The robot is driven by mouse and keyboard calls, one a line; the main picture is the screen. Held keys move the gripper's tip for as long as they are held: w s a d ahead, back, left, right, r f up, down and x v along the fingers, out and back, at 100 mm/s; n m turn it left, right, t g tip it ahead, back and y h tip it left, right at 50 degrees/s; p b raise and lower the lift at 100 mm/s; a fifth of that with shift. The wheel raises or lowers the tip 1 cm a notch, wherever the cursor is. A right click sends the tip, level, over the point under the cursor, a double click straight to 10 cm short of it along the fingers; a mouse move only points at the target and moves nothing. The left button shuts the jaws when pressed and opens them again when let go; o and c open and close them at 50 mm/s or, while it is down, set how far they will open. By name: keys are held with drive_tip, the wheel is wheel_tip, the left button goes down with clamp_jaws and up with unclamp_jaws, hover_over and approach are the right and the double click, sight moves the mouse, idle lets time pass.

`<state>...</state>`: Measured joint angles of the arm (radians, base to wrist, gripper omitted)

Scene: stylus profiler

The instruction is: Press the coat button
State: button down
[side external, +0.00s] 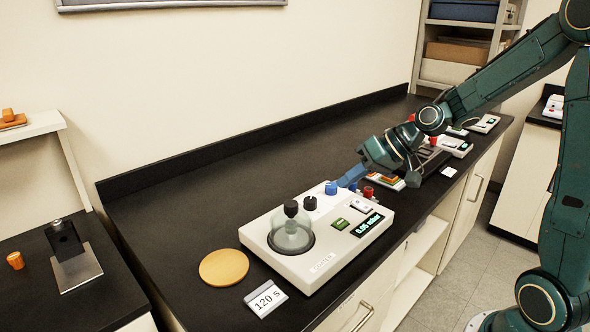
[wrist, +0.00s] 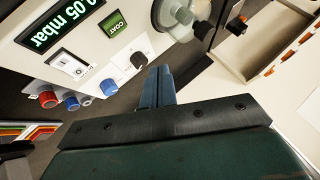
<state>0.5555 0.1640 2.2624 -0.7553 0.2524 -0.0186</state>
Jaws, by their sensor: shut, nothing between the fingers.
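The coater (side external: 300,263) is a white box on the black bench, with a bell jar (side external: 291,236) at its left end. Its green COAT button (side external: 340,224) is on the top face beside the display (side external: 370,225), which reads 0.05 mbar. The COAT button (wrist: 113,23) is upper centre in the wrist view, unobstructed. My gripper (side external: 350,178) is shut and empty near the coater's back edge, by the blue knob (side external: 331,187). In the wrist view its fingertips (wrist: 158,73) are beside the black knob (wrist: 138,60), apart from the button.
A white switch (side external: 361,206) and red knob (side external: 368,191) are also on the coater. An orange disc (side external: 223,267) and a "120 s" sign (side external: 266,298) lie at its left and front. Other devices (side external: 449,146) stand farther right. The bench behind the coater is clear.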

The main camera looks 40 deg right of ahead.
sight(346, 222)
drive_tip(key=shift+f, duration=3.8)
drive_tip(key=shift+f, duration=0.8)
idle(0.3)
drive_tip(key=shift+r, duration=0.8)
drive_tip(key=shift+r, duration=2.5)
